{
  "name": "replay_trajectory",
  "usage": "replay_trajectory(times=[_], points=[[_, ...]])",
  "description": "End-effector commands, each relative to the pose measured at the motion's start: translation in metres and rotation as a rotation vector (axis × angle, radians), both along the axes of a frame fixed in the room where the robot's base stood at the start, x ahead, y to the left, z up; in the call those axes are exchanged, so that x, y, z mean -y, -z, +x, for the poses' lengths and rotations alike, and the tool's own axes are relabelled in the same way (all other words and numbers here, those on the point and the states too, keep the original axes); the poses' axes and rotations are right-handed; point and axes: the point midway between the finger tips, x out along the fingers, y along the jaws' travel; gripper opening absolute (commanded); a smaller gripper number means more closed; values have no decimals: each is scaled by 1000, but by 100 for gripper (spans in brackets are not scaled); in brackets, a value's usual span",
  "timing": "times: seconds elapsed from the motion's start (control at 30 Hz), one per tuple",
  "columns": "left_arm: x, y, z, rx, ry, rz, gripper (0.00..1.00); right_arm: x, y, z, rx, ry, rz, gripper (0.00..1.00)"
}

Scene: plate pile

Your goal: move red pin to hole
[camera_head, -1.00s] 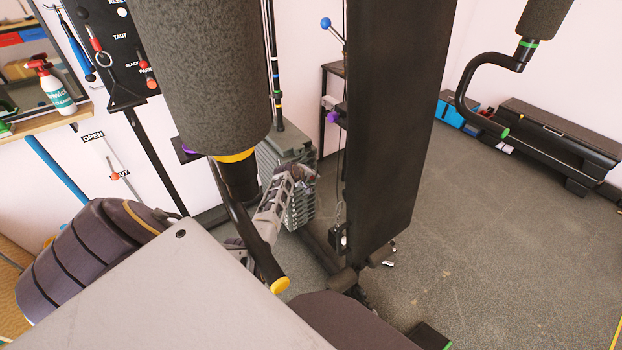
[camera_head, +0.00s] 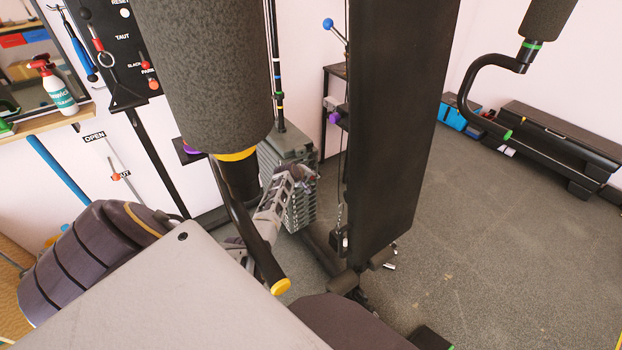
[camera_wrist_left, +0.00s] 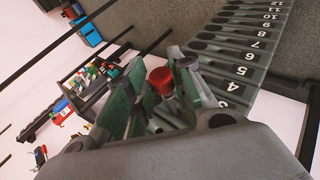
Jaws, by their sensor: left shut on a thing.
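The red pin (camera_wrist_left: 160,78) has a red head and a metallic lower part, and sits between the fingers of my left gripper (camera_wrist_left: 157,92) in the left wrist view. The gripper is shut on it. In the head view my left gripper (camera_head: 303,173) is at the upper side of the grey plate stack (camera_head: 300,212). The wrist view shows the stack's numbered plates (camera_wrist_left: 237,70) to the right of the pin, with dark holes beside the numbers. The pin appears apart from these holes. I cannot tell which hole it faces. My right gripper is not in view.
A padded roller with a yellow-ended bar (camera_head: 280,287) hangs in front of my left arm. A tall black pad (camera_head: 390,130) stands right of the stack. A grey flat surface (camera_head: 170,300) fills the lower left. The floor at right is largely clear.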

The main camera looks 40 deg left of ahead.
Motion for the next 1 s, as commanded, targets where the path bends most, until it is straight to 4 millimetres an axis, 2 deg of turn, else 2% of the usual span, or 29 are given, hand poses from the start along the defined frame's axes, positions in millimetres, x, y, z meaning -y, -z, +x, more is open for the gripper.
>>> replay_trajectory(times=[0.03,1.0], points=[[-6,-9,4,13,-5,9,0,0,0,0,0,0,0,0],[-16,-8,7,12,-5,7,0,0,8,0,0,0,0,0]])
